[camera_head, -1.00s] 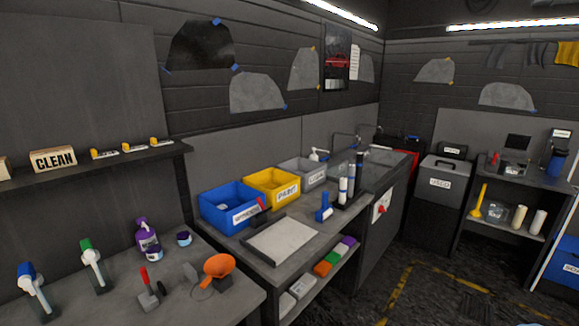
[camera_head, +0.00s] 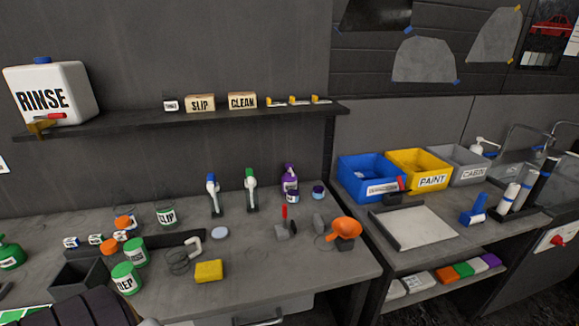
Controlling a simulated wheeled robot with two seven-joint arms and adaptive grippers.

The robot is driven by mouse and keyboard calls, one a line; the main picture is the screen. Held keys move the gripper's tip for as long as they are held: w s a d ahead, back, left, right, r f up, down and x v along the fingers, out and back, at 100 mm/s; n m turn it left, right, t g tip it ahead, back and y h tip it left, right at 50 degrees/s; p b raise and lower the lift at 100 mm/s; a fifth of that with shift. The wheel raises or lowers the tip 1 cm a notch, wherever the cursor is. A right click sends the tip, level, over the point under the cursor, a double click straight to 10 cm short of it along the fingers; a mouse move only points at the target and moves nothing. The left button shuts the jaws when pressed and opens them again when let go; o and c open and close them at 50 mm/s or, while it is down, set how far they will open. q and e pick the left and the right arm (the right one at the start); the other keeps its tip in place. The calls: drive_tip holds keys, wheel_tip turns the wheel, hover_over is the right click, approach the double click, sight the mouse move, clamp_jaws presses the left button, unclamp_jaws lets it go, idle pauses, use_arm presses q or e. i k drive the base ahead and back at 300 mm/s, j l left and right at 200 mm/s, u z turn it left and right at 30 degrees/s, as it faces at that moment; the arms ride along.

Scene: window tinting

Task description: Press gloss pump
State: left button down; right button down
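I see no label reading gloss. A purple bottle (camera_head: 290,176) stands upright at the back right of the left bench, with a small white, purple-lidded jar in front of it. A white pump-top bottle (camera_head: 481,146) stands behind the grey bin near the sink; its lower part is hidden. I cannot tell which of them is the gloss pump. Neither gripper is in view. A dark ribbed shape at the bottom left edge may be part of my arm.
A shelf (camera_head: 180,120) above carries a RINSE jug (camera_head: 50,94). Blue, yellow and grey bins stand right.

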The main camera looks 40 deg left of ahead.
sight(288, 165)
drive_tip(key=i+l+u, duration=0.7)
drive_tip(key=l+u, duration=0.15)
drive_tip(key=l, duration=0.2)
drive_tip(key=i+l+u, duration=0.3)
drive_tip(key=l, duration=0.15)
drive_tip(key=k, duration=0.1)
